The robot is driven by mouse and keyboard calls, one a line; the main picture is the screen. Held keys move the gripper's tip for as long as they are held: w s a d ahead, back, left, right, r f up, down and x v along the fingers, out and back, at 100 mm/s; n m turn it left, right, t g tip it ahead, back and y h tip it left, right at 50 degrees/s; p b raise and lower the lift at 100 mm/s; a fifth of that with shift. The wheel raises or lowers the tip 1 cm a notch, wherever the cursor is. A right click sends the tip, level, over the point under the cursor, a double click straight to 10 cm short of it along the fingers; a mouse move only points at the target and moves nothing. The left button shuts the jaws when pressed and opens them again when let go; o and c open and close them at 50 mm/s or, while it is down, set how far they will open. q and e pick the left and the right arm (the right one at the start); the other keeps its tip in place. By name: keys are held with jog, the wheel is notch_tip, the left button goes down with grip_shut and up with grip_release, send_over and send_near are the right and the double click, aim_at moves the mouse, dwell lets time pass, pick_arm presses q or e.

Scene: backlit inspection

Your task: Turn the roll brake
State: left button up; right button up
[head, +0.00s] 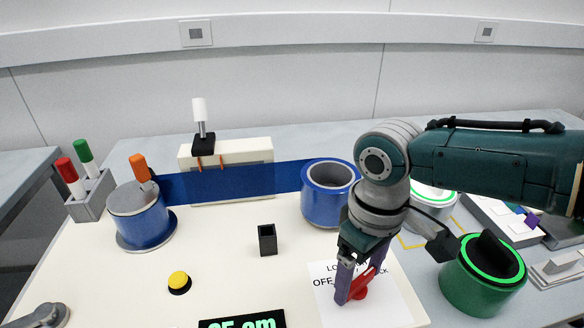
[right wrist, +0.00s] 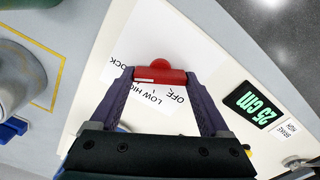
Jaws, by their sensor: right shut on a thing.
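The red knob (head: 361,291) sits on a white label with the words OFF, LOW, HIGH and LOCK, at the front right of the pale board. My right gripper (head: 356,288) reaches down to it from above, its purple fingers shut on the knob's bar. In the right wrist view, the red knob (right wrist: 160,76) lies between the fingertips of my right gripper (right wrist: 160,78), one at each end of the bar. Part of the label is hidden by the fingers. My left gripper is not in view.
A blue roll (head: 142,222) at left and a blue ring (head: 328,205) are joined by a blue band. A yellow button (head: 179,282), a black square holder (head: 268,240) and a green-digit display (head: 242,322) stand on the board. A green canister (head: 482,280) stands close right of my gripper.

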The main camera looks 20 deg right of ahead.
aim_at(359, 277)
jog(key=o, duration=1.2)
jog(key=shift+r, duration=0.15)
jog(key=shift+r, duration=0.35)
notch_tip(359, 277, up, 8)
jog(key=shift+w+f+p, duration=0.1)
jog(key=shift+f+p, duration=0.05)
jog(key=shift+p, duration=1.1)
jog(key=shift+r, duration=0.65)
